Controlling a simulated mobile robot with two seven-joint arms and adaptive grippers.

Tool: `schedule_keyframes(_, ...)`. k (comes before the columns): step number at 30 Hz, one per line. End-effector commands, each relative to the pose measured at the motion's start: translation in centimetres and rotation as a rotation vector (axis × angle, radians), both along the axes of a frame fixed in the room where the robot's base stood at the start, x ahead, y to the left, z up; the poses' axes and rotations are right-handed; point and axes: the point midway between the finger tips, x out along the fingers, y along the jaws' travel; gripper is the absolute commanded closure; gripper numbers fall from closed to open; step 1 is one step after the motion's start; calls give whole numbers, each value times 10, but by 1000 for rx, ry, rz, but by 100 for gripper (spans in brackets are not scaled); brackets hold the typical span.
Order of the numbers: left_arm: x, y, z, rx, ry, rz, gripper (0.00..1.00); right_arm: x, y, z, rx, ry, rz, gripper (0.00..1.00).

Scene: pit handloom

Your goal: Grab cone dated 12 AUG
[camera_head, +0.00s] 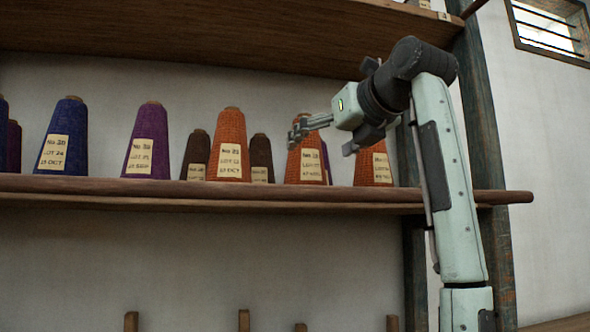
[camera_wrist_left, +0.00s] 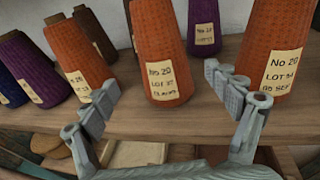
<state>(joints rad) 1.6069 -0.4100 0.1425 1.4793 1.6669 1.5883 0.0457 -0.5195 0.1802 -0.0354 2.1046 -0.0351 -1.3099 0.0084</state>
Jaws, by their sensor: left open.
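My left gripper (camera_head: 320,139) is open and empty in front of the upper shelf's right part. In the left wrist view its spread fingers (camera_wrist_left: 165,95) point at an orange cone (camera_wrist_left: 163,55), which stands upright beyond and between them. Its label reads No 20 and LOT; the date line is too blurred to read surely. The same cone (camera_head: 308,162) is partly hidden behind the gripper in the head view. Another orange cone (camera_head: 374,168) stands to its right; in the wrist view this cone (camera_wrist_left: 283,45) reads No 20, LOT 14, 05 SEP. My right gripper is not in view.
A third orange cone (camera_head: 229,150) stands left of the gripper, with brown cones (camera_head: 261,155) behind. Purple (camera_head: 147,140) and blue (camera_head: 63,138) cones stand farther left. The shelf (camera_head: 200,190) has a rounded front edge; another shelf (camera_head: 200,35) hangs above. A dark post (camera_head: 485,120) stands at right.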

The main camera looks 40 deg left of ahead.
Motion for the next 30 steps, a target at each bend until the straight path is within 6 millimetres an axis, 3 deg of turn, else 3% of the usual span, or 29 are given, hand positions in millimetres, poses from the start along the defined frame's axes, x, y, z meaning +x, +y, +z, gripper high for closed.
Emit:
schedule_keyframes(5,5,8,-1,-1,0,0,12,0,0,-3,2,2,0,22)
schedule_keyframes(20,38,60,-17,0,1,1,12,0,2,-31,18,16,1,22)
schedule_keyframes(29,41,65,-19,1,1,1,12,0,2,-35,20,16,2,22)
schedule_keyframes(30,41,65,-19,1,1,1,17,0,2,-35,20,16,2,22)
